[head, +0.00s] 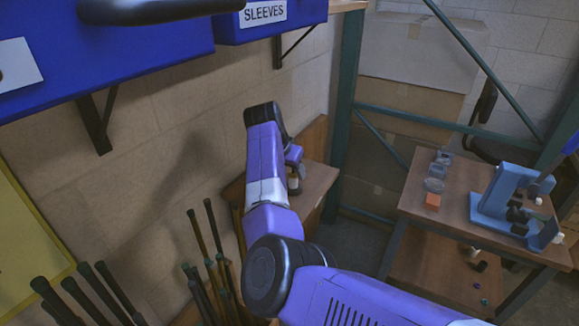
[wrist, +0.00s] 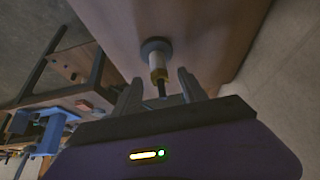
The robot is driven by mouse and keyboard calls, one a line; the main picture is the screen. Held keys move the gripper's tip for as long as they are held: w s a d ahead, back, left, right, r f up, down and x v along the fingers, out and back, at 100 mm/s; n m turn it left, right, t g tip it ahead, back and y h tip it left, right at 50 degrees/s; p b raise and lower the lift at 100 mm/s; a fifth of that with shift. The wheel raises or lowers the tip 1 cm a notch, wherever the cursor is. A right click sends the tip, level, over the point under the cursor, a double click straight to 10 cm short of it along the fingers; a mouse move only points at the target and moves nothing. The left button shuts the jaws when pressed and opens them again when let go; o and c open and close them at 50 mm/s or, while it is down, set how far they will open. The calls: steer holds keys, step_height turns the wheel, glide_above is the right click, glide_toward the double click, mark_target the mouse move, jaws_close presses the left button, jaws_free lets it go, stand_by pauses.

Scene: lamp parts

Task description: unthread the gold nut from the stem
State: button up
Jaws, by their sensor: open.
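The gold nut (wrist: 159,74) shows in the wrist view as a small brassy ring around the stem. The stem (wrist: 155,60) is pale beside a dark round base (wrist: 154,46) and ends in a dark tip past the nut. My gripper (wrist: 159,78) is open, with one finger on each side of the stem and nut. I see a gap on both sides and no clear contact. In the head view my gripper (head: 294,157) is partly hidden by my arm, and the stem (head: 294,182) shows small below it. The nut cannot be made out there.
The stem stands on a small wooden table (head: 318,178) by the block wall. Dark rods (head: 205,240) stand to its left. Blue shelf bins (head: 100,50) hang above. A second table (head: 460,208) at right holds a blue stand (head: 495,200) and an orange block (head: 432,201).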

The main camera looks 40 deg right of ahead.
jaws_close()
stand_by(0.4)
steer(key=shift+s+d+r+n+t+y+p, duration=0.15)
steer(key=shift+n+t+p, duration=0.2)
steer(key=shift+n+p, duration=0.55)
steer(key=shift+r+n+t+y+p, duration=0.15)
steer(key=shift+n+t+p, duration=0.3)
steer(key=shift+p, duration=0.75)
steer(key=shift+s+f+n+y+p, duration=0.1)
steer(key=shift+n+y+p, duration=0.2)
steer(key=shift+n+p, duration=0.6)
steer(key=shift+d+n+t+p, duration=0.1)
steer(key=shift+n+t+p, duration=0.3)
steer(key=shift+n, duration=0.05)
steer(key=shift+s+d+f, duration=0.1)
steer(key=shift+n+y, duration=0.4)
steer(key=shift+n, duration=0.3)
